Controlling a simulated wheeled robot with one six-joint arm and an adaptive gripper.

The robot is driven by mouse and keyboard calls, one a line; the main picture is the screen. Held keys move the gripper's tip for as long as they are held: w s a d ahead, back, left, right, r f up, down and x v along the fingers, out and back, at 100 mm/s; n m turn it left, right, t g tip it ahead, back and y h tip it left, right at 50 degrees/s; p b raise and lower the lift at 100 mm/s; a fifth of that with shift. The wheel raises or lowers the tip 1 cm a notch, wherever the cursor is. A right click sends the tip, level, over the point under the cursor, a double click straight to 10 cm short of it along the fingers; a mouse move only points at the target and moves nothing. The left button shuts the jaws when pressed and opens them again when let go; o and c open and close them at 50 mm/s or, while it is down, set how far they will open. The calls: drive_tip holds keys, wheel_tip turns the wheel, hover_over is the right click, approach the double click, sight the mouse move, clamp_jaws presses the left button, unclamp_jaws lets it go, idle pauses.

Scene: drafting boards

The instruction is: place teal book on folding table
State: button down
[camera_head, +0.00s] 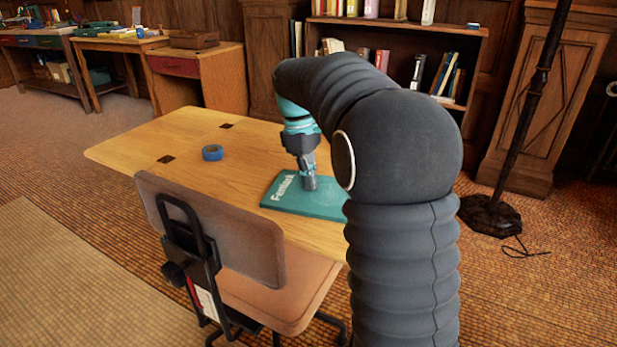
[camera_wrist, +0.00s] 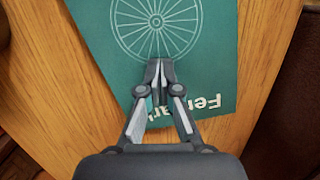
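The teal book (camera_head: 290,199) lies flat on the wooden folding table (camera_head: 140,152), near the table's front edge, partly hidden behind my arm. In the wrist view the book (camera_wrist: 215,55) shows a pale wheel drawing and white lettering. My gripper (camera_head: 309,186) points down over the book. In the wrist view my gripper (camera_wrist: 158,68) has its fingertips close together over the cover, below the wheel's centre. I cannot tell whether the fingertips touch the book or pinch anything.
A blue tape roll (camera_head: 212,153) lies on the table left of the book. An office chair (camera_head: 215,225) stands against the table's near side. A dark lamp stand (camera_head: 495,214) is at the right. A bookshelf (camera_head: 400,38) stands behind. The table's left part is mostly clear.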

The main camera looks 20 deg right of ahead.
drive_tip(key=shift+w+r, duration=0.1)
drive_tip(key=shift+r, duration=0.25)
drive_tip(key=w+a, duration=0.8)
drive_tip(key=shift+w+a+r, duration=0.1)
drive_tip(key=shift+w, duration=0.3)
